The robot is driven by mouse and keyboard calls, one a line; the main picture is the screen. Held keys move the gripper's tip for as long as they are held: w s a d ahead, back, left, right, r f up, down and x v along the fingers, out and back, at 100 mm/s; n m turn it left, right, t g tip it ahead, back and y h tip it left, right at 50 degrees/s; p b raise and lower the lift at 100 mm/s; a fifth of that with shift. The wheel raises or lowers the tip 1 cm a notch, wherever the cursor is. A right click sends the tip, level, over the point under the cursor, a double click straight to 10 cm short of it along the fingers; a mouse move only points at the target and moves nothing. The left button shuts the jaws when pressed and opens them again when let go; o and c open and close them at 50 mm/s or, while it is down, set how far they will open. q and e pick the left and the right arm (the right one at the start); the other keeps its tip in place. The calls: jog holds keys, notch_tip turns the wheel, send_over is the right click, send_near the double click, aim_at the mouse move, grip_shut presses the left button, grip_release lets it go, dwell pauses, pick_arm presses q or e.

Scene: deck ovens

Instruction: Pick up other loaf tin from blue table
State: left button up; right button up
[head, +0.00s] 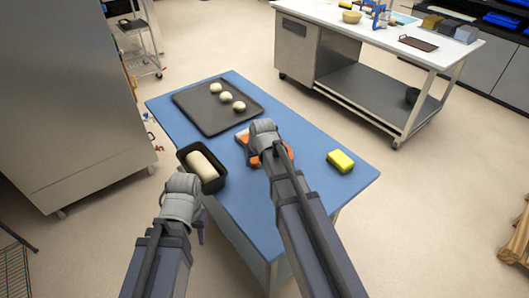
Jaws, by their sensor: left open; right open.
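A black loaf tin (186,154) with a pale dough loaf (203,167) in it sits at the left edge of the blue table (240,205). It is the only loaf tin I can make out there. My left gripper (184,180) is open, just in front of the tin's near side; I cannot tell whether it touches. My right gripper (262,135) is open over the middle of the table, above an orange and white thing (244,138) that it partly hides.
A dark baking tray (205,118) with three dough balls lies at the table's far end. A yellow sponge (341,161) lies near the right corner. A large grey cabinet (70,100) stands at left, a white-topped workbench (365,25) behind. The table's near middle is clear.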

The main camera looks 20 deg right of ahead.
jog(key=b+x, duration=0.1)
jog(key=x, duration=0.1)
jog(key=shift+w+f, duration=0.15)
jog(key=shift+f, duration=0.2)
pick_arm(q)
notch_tip(320, 180, down, 2)
jog(key=shift+f, duration=0.2)
pick_arm(e)
jog(key=shift+r, duration=0.1)
grip_shut()
